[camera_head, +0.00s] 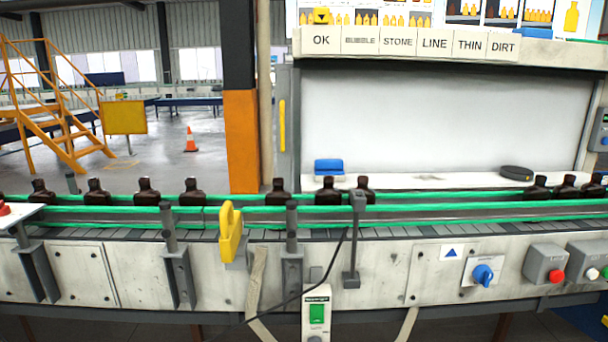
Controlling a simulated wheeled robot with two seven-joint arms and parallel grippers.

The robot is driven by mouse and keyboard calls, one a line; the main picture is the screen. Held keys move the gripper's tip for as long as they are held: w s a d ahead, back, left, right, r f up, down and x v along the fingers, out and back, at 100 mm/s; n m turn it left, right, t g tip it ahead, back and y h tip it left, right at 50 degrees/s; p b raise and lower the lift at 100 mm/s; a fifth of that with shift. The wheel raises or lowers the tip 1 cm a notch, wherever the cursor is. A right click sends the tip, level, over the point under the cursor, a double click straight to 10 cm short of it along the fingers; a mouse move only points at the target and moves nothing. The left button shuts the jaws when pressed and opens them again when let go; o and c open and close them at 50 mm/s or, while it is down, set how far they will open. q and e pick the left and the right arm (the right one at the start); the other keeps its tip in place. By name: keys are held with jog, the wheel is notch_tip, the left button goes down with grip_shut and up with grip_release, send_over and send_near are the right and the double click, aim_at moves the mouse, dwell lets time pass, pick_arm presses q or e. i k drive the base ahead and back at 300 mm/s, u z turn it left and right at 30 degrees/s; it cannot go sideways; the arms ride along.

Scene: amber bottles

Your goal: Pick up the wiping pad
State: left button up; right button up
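A blue block with a pale underside (329,168), which looks like the wiping pad, lies on the white ledge (430,182) behind the conveyor, below the left part of the pale panel. Brown bottles on the line stand just in front of it and may hide its lower edge. Neither of my grippers shows in this view.
Several brown bottles (192,192) stand along the conveyor between green guide rails (400,209). A dark rounded object (516,172) lies on the ledge at right. A yellow handle (230,232) and a grey post (354,240) rise at the conveyor's front. The ledge's middle is clear.

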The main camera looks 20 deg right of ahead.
aim_at(334, 167)
jog(key=u, duration=0.3)
jog(key=i, duration=0.85)
jog(key=z, duration=0.1)
